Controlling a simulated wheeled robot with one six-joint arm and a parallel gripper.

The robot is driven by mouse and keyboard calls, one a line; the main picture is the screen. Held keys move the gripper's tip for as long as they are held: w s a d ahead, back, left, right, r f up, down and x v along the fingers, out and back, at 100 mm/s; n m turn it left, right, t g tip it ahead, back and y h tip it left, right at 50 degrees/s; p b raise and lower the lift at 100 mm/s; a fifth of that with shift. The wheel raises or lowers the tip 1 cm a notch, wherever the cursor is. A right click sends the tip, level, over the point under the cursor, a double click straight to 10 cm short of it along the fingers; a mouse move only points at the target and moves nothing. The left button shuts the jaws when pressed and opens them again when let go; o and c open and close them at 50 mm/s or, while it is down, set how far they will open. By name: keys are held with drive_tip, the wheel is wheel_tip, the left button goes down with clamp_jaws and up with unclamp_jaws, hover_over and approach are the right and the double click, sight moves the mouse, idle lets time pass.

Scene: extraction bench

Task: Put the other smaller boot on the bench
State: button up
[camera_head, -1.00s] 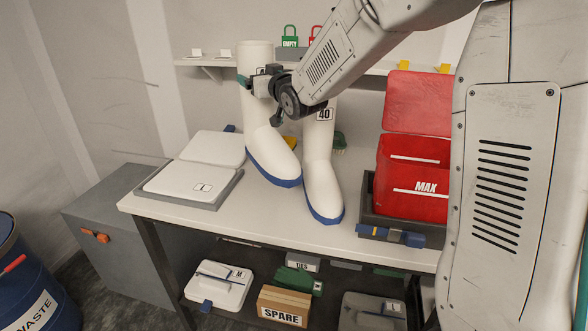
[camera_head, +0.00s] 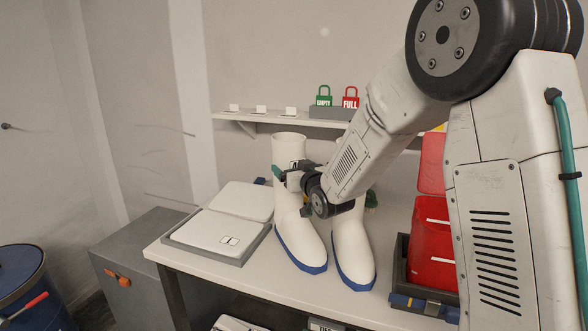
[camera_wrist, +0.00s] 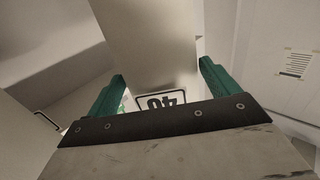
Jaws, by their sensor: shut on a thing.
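My gripper (camera_head: 285,174) is shut on the upper shaft of a white boot (camera_head: 297,235) with a blue sole, the left of two boots in the head view. It stands upright over the bench (camera_head: 262,270), its sole at or very near the top; I cannot tell if it touches. In the wrist view, my green fingertips (camera_wrist: 161,84) sit on both sides of the boot shaft (camera_wrist: 150,45), with an upside-down 40 label. A second white boot (camera_head: 352,255) stands on the bench just to the right, its upper part partly hidden by my arm.
A red bin (camera_head: 428,240) in a dark tray stands at the right. A wall shelf (camera_head: 270,118) with green and red padlocks is behind. Bare bench lies before the boots.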

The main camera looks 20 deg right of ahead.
drive_tip(key=shift+r, duration=0.1)
drive_tip(key=o, duration=1.8)
drive_tip(key=shift+o, duration=0.2)
drive_tip(key=s+d, duration=0.2)
drive_tip(key=s, duration=1)
